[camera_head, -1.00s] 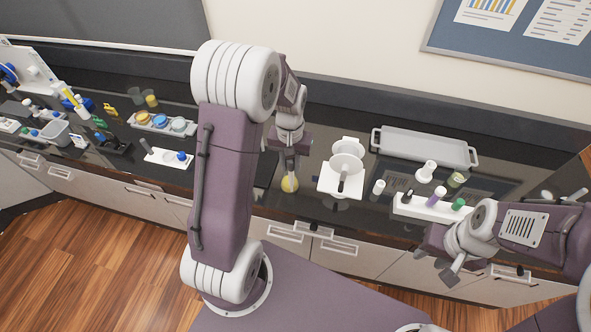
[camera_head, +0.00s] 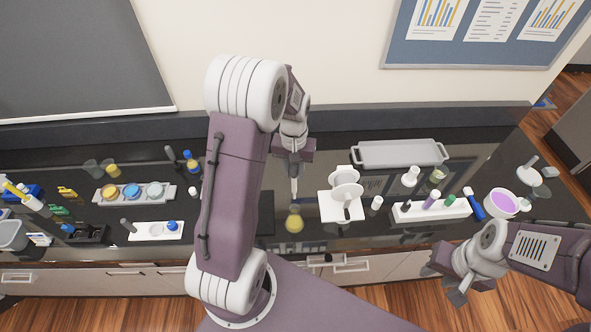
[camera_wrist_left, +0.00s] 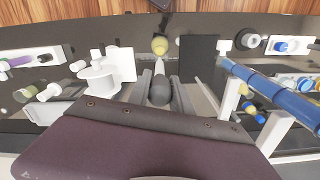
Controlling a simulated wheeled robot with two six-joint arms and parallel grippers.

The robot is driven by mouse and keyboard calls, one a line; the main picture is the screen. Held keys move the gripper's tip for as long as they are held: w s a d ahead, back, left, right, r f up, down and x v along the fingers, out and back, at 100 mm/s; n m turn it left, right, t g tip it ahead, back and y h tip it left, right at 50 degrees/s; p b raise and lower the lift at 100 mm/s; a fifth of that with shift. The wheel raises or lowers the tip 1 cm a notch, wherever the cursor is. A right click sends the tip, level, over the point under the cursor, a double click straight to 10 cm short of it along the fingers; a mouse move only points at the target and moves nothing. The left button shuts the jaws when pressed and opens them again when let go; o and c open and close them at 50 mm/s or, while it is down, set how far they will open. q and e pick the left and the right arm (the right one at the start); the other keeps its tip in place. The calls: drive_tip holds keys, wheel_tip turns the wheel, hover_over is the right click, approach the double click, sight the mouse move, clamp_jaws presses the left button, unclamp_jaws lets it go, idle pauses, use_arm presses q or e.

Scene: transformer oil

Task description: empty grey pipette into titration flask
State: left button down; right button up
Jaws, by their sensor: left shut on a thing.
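My left gripper (camera_head: 295,168) is shut on the grey pipette (camera_head: 294,187), which hangs with its tip down. In the left wrist view, the gripper (camera_wrist_left: 160,88) has its fingers on both sides of the pipette's dark grey bulb (camera_wrist_left: 160,92). The titration flask (camera_head: 294,222), with yellow liquid in it, stands on the dark bench directly below the pipette; its yellow top view also shows in the left wrist view (camera_wrist_left: 160,45). The tip is at or just above the flask's mouth; I cannot tell whether it is inside. My right gripper (camera_head: 449,284) is open and empty, in front of the bench.
A white stand with a bowl (camera_head: 345,190) is right of the flask. A white rack (camera_head: 431,211) with several vials is farther right, and a grey tray (camera_head: 400,153) lies behind. A white holder (camera_head: 155,231) is at left. A purple-filled bowl (camera_head: 501,203) stands far right.

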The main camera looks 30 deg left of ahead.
use_arm(q)
drive_tip(key=shift+s+a+f, duration=0.15)
drive_tip(key=shift+a+f, duration=0.1)
drive_tip(key=shift+f, duration=0.25)
drive_tip(key=shift+f+b, duration=0.35)
drive_tip(key=shift+b, duration=0.2)
drive_tip(key=f+b, duration=0.1)
drive_tip(key=d+f+b, duration=0.1)
drive_tip(key=f, duration=0.1)
drive_tip(key=shift+f, duration=0.2)
drive_tip(key=shift+r, duration=0.1)
drive_tip(key=shift+a, duration=0.3)
drive_tip(key=shift+d+f, duration=0.2)
drive_tip(key=shift+f, duration=0.15)
drive_tip(key=shift+a, duration=0.15)
